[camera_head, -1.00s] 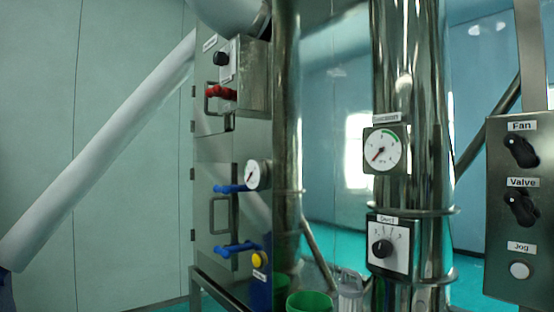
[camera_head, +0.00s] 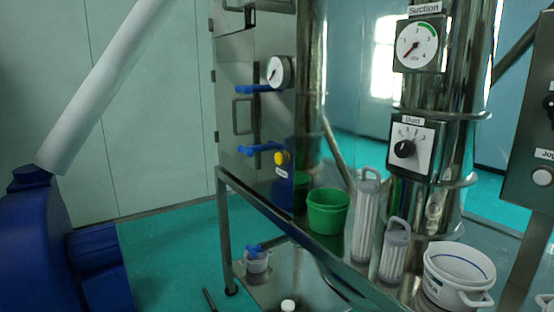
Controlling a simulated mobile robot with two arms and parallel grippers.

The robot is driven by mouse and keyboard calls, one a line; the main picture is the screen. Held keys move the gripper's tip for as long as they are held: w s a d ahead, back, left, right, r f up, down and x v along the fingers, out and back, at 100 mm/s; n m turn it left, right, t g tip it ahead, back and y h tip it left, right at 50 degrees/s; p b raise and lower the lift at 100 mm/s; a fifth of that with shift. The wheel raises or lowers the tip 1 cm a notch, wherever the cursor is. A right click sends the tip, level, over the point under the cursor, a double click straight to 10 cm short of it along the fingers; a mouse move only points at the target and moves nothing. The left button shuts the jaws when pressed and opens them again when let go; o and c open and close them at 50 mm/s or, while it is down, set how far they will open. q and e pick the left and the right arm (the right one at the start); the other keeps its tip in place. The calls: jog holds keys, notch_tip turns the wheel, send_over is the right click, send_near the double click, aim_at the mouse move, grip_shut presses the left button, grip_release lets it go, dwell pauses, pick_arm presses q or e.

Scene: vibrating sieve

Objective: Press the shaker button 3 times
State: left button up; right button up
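A round yellow button (camera_head: 282,157) sits on a narrow dark blue panel (camera_head: 284,192) at the front edge of the metal cabinet. A small label (camera_head: 281,172) is under it, too small to read, so I cannot confirm that this is the shaker button. A white round button (camera_head: 542,177) on a grey control box at the right edge has a partly cut-off label that begins "Jo". Neither of my grippers is in view.
Blue handles (camera_head: 258,150) stick out from the cabinet beside the yellow button. A blue machine (camera_head: 40,245) is at left. Open teal floor lies between.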

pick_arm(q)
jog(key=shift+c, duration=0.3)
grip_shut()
